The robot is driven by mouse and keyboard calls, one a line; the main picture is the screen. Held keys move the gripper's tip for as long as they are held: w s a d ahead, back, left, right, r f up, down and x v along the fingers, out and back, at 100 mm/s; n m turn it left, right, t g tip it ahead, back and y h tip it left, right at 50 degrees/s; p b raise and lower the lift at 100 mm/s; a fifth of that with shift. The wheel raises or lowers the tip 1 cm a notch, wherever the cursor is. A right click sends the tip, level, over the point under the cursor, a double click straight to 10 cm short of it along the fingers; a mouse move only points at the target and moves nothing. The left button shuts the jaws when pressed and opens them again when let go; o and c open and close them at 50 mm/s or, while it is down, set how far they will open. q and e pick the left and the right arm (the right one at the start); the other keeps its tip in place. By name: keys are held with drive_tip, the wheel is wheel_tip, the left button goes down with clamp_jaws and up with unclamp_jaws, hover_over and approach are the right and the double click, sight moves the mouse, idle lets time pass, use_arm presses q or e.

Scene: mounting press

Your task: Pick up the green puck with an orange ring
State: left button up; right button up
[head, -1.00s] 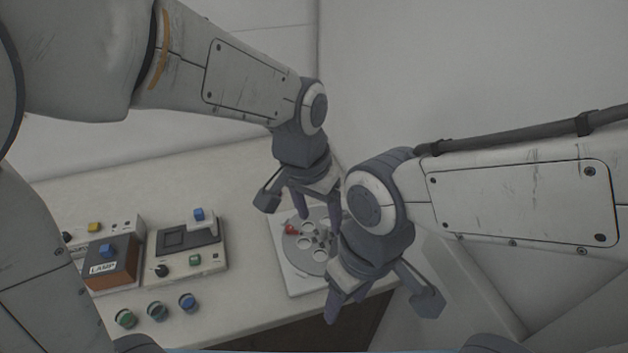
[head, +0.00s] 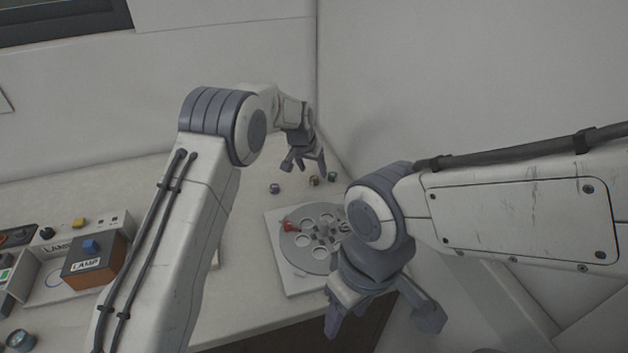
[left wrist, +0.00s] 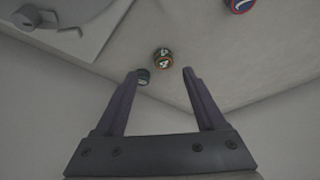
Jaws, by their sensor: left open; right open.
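Three small pucks lie on the counter behind the turntable in the head view: a bluish one (head: 274,188), a dark one with orange-brown tones (head: 314,180) and a greenish one (head: 333,177). In the left wrist view, a dark puck with an orange and white pattern (left wrist: 162,57) lies ahead between the fingertips. A teal-green puck (left wrist: 143,76) sits beside the left fingertip, partly hidden. I cannot tell for sure which has the orange ring. My left gripper (head: 308,166) is open and empty above them. My right gripper (head: 345,312) is open, low at the front.
A white turntable plate (head: 275,258) with round holes and a red pointer sits in front of the pucks. A blue and red puck (left wrist: 240,5) is at the wrist view's top edge. A lamp box (head: 95,262) and controls stand left. A wall rises close behind the pucks.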

sight(314, 179)
use_arm(q)
drive_tip(key=x, duration=0.1)
drive_tip(key=p+x, duration=0.1)
drive_tip(key=x, duration=0.2)
drive_tip(key=shift+w+a, duration=0.1)
drive_tip(key=shift+a, duration=0.2)
drive_tip(key=shift+w+d+f+p, duration=0.1)
drive_tip(key=shift+w+f+p, duration=0.2)
drive_tip(key=shift+f, duration=0.3)
clamp_jaws()
